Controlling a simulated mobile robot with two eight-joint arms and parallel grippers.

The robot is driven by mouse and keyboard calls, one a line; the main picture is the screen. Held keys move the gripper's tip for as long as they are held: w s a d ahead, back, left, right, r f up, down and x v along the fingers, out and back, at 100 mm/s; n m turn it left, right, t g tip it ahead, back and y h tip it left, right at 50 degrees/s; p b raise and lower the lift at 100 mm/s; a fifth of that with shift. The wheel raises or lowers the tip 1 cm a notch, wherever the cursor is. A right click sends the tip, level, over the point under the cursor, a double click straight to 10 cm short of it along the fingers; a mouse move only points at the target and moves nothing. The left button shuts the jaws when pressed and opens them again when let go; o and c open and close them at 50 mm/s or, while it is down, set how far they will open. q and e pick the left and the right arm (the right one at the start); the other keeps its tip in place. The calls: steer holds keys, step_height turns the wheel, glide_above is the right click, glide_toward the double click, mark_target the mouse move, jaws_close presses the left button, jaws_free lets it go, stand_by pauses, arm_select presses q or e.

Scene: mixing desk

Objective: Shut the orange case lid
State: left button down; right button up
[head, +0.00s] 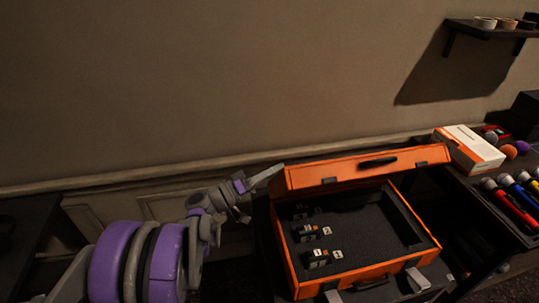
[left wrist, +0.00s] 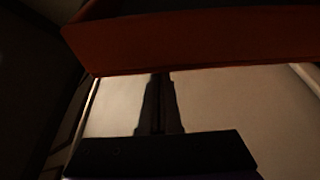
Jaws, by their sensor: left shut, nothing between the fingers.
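The orange case (head: 292,262) stands open on a dark surface. Its lid (head: 300,178) is raised along the back edge, with a black handle on its face. Inside is black foam with several small dark and silver items at the left. My left gripper (head: 270,174) is shut and empty at the lid's left end; I cannot tell whether it touches. In the left wrist view the gripper's dark fingers (left wrist: 160,85) point up toward the lid's orange edge (left wrist: 190,40). My right gripper is not in view.
To the right a table holds a white and orange box (head: 468,150), several microphones (head: 515,195) and coloured balls. A shelf (head: 490,27) with small round items hangs on the wall at upper right. The wall behind the case is bare.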

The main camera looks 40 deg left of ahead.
arm_select(q)
steer(key=s+d+f+m+h+b, duration=0.1)
steer(key=s+d+f+m+b, duration=0.2)
steer(key=f, duration=0.3)
steer(key=s+d+f+m+g+h+b, duration=0.1)
steer(key=s+d+f+m+h+b, duration=0.1)
steer(key=s+d+f+m+b, duration=0.2)
steer(key=s+d+f+m+h+b, duration=0.2)
steer(key=s+d+f+m+b, duration=0.1)
steer(key=f, duration=0.5)
steer(key=d+m+b, duration=0.1)
steer(key=m+b, duration=0.1)
steer(key=b, duration=0.1)
steer(key=shift+s+d+g, duration=0.15)
steer(key=shift+d+g, duration=0.2)
steer(key=shift+g, duration=0.05)
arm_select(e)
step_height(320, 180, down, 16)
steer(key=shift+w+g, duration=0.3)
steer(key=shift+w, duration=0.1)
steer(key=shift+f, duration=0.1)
